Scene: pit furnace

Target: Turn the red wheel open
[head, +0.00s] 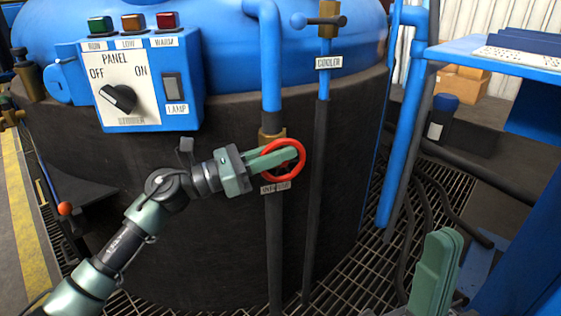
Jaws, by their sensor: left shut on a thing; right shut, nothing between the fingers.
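The red wheel (297,149) sits on a brass valve (271,134) on a vertical pipe, on the front of the dark furnace body. A label below it is partly hidden by the wheel. My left gripper (292,154) reaches in from the left and is shut on the wheel's rim. Its green fingers lie across the wheel and cover part of the rim and hub. My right gripper (437,270) is at the lower right, pointing up, shut and empty. It is well apart from the wheel.
A panel (125,85) with a black knob stands left of the wheel. A cooler pipe with a blue-handled valve (322,20) runs close to the wheel's right. A blue table (490,58) is at upper right. Dark pipes cross the grating between the furnace and my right gripper.

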